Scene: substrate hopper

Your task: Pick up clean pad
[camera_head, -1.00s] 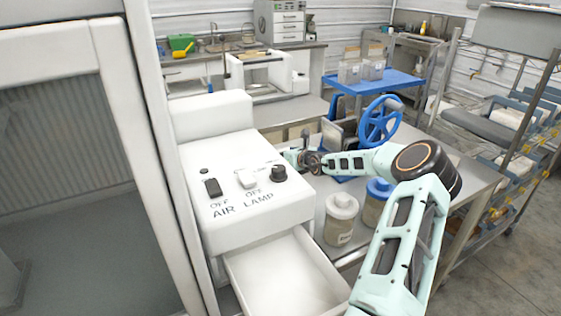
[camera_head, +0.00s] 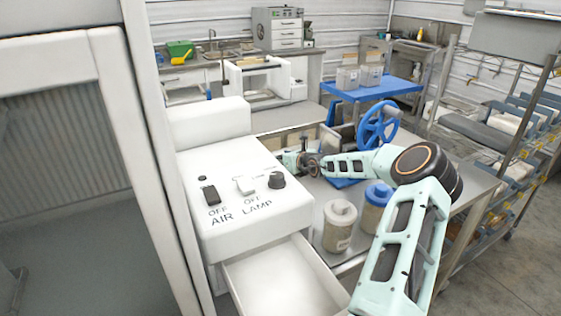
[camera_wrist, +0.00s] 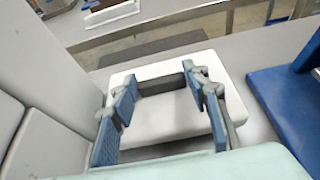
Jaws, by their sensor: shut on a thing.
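A white, rounded block that looks like the clean pad (camera_wrist: 165,125) lies flat below my gripper in the wrist view. A dark grey bar (camera_wrist: 160,84), which looks like its handle, spans between my fingertips. My gripper (camera_wrist: 160,95) is shut on this bar, with a blue-padded finger at each end. In the head view my gripper (camera_head: 298,160) is just behind the white control box, and the pad is hidden there. I cannot tell whether the pad touches the surface under it.
The white control box (camera_head: 245,190) with AIR and LAMP switches has an open drawer (camera_head: 285,285). Jars with a white lid (camera_head: 339,225) and a blue lid (camera_head: 374,205) stand close to my arm. A blue handwheel (camera_head: 378,125) is behind it.

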